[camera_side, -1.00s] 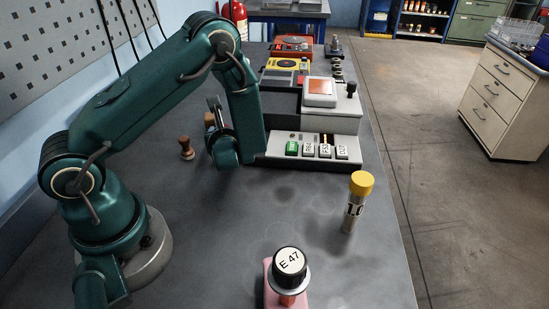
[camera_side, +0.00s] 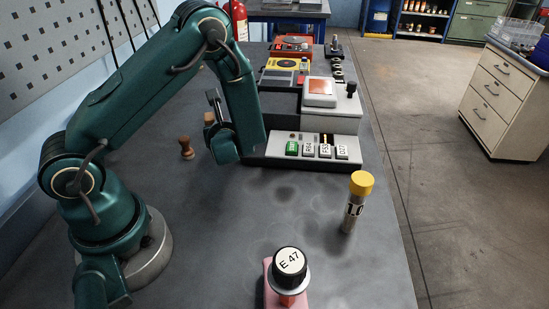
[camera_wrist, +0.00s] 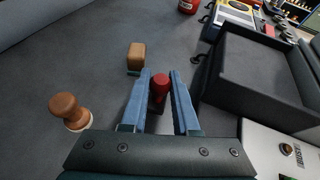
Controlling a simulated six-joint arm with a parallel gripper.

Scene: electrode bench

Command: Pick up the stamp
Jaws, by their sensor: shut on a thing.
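In the wrist view, my gripper (camera_wrist: 160,76) has its two blue fingers on either side of a red-handled stamp (camera_wrist: 161,86) and is shut on it. The base of this stamp is dark and mostly hidden between the fingers. A stamp with a round wooden knob (camera_wrist: 66,108) stands to the left of the fingers; the side view shows it too (camera_side: 186,147). A block-shaped wooden stamp (camera_wrist: 136,56) stands beyond the fingertips. In the side view, my wrist hides the red-handled stamp and most of my fingers.
A dark open tray (camera_wrist: 255,75) lies right of my gripper. A device with labelled buttons (camera_side: 318,150) stands close by. A yellow-capped tube (camera_side: 356,200) and a black knob marked E 47 (camera_side: 290,264) stand nearer the front. The bench between is clear.

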